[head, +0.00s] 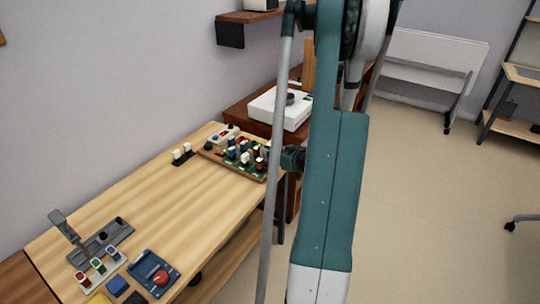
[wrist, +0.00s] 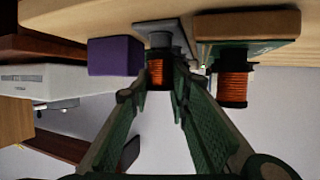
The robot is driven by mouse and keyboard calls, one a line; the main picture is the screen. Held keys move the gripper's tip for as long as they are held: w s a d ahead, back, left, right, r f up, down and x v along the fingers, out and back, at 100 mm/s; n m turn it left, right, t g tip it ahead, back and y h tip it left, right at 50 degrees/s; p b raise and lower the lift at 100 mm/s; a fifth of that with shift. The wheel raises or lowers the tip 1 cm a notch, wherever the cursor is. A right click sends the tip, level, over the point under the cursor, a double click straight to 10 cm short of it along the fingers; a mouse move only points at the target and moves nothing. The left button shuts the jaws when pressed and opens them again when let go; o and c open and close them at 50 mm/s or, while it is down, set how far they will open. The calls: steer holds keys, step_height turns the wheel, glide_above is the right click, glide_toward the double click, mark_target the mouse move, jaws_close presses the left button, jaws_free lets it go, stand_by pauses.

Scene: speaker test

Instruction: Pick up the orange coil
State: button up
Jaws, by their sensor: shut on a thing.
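The wrist view is upside down, with the wooden table along its top. An orange coil (wrist: 156,74) with dark ends is between the fingertips of my gripper (wrist: 160,70), which is shut on it. A grey piece on a grey plate (wrist: 165,30) shows right at the coil's end; I cannot tell whether they touch. A second orange coil (wrist: 232,82) is to the right, on a green board with a wooden edge (wrist: 247,24), outside the fingers. In the head view my arm hides the gripper, and I cannot make out either coil.
A purple block (wrist: 115,56) is close left of the held coil. In the head view, the wooden table (head: 150,190) carries a board crowded with small parts (head: 212,152), a blue tray (head: 140,277) and a grey fixture (head: 100,243). A white device (head: 268,112) stands behind.

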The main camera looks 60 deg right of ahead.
steer(key=shift+r+p, duration=1.3)
steer(key=shift+r, duration=3.45)
